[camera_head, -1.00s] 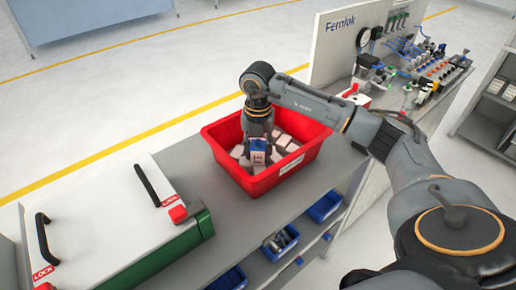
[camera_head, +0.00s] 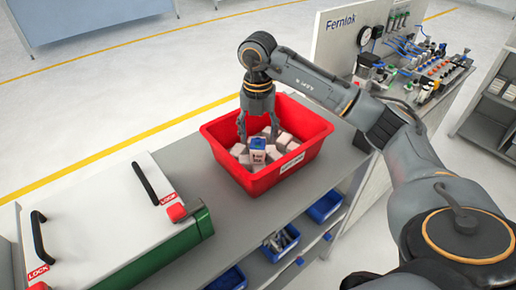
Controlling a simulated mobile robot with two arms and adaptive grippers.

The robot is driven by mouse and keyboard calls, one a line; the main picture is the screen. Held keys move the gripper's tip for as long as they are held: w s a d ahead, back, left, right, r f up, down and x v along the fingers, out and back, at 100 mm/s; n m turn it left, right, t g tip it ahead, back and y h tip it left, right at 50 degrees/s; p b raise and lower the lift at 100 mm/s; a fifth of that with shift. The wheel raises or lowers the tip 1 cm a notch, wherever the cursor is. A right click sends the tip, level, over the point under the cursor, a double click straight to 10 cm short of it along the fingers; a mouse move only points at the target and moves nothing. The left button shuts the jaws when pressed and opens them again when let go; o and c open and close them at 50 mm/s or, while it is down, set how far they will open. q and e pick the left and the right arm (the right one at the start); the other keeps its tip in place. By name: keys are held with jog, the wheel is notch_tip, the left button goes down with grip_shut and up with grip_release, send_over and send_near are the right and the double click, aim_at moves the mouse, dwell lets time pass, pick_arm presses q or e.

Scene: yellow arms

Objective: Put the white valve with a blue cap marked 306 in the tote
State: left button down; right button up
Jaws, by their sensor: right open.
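The white valve with a blue cap (camera_head: 258,152) is inside the red tote (camera_head: 309,151), upright or nearly so on the pale blocks there. Its marking is too small to read surely. My right gripper (camera_head: 258,138) is above the tote with its fingers spread, one to each side above the valve. It is open and holds nothing that I can see. My left gripper does not show.
The tote stands on a grey bench (camera_head: 235,215). A white and green case (camera_head: 110,225) with black handles and red locks lies at the left. Blue bins (camera_head: 325,207) sit on the shelf below. A Fernlok panel (camera_head: 345,40) with fittings is at the back right.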

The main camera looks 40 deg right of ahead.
aim_at(258, 140)
notch_tip(258, 140, up, 7)
jog(key=shift+f, duration=0.2)
jog(key=shift+s+f, duration=0.1)
jog(key=shift+f, duration=0.05)
dwell(0.5)
